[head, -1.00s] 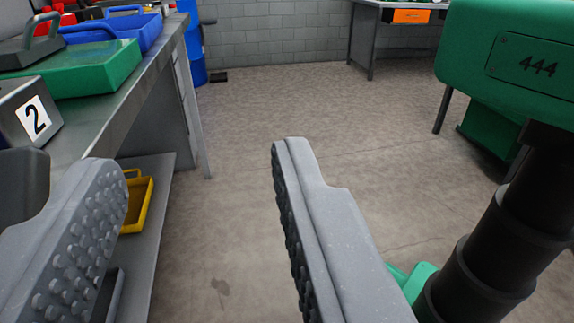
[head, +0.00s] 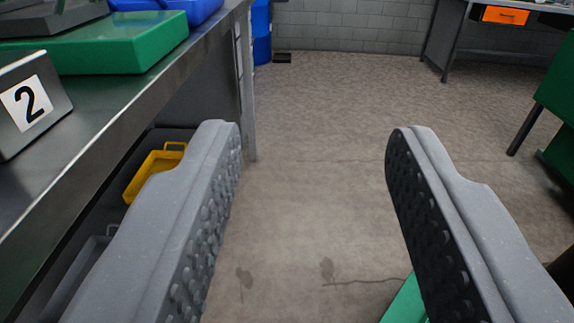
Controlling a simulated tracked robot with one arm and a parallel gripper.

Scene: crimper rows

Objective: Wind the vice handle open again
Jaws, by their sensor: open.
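My gripper (head: 312,145) is open and empty, its two grey fingers with studded inner pads spread wide over bare floor. The left finger overlaps the edge of the workbench in the picture. No vice or vice handle can be made out in this view.
A metal workbench (head: 95,150) runs along the left, with a number 2 sign (head: 28,103), a green case (head: 110,48) and a blue bin (head: 196,10). A yellow tray (head: 152,170) sits on its lower shelf. Green machinery (head: 558,85) stands at right. The floor (head: 310,195) between is clear.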

